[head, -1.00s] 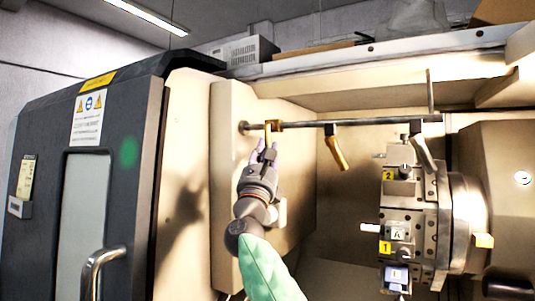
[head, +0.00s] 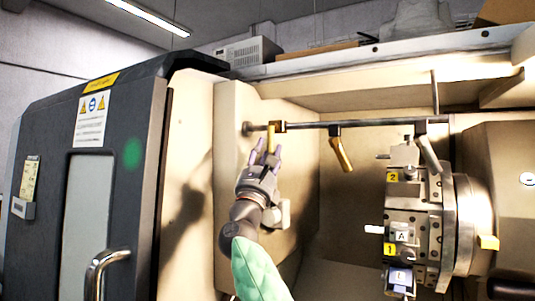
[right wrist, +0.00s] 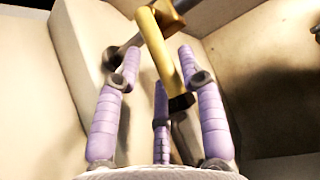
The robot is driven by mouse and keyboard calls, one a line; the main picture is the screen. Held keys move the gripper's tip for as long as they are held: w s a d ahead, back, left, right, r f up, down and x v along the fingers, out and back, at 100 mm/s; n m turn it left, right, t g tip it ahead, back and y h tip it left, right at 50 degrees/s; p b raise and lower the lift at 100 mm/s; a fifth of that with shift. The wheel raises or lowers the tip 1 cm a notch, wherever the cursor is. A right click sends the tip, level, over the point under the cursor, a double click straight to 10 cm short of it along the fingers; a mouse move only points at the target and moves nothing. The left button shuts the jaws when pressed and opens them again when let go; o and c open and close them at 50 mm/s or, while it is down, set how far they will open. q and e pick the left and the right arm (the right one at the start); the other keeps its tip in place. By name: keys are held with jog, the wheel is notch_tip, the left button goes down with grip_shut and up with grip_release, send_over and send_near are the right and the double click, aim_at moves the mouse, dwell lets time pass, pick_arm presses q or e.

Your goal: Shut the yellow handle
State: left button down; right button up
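A yellow handle (head: 270,138) hangs from the left end of a horizontal grey rod (head: 360,124) inside the machine. A second yellow handle (head: 341,153) hangs tilted from the middle of the same rod. My right gripper (head: 266,149) is just below the left yellow handle, its fingers spread. In the right wrist view that yellow handle (right wrist: 165,52) runs down between the open purple fingers, with its dark end close to the right finger. I cannot tell whether any finger touches it. My left gripper is not in view.
A grey lever (head: 430,153) hangs from the rod's right end. The tool turret (head: 412,215) stands below it. At left is the dark machine door (head: 135,210) with a metal pull handle (head: 97,270). A cream panel (head: 228,150) lies close behind my right gripper.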

jog(key=shift+s, duration=0.1)
dwell(0.4)
jog(key=v, duration=1.1)
jog(key=shift+s+a+f, duration=0.15)
jog(key=shift+s+f, duration=0.05)
jog(key=shift+f, duration=0.1)
dwell(0.4)
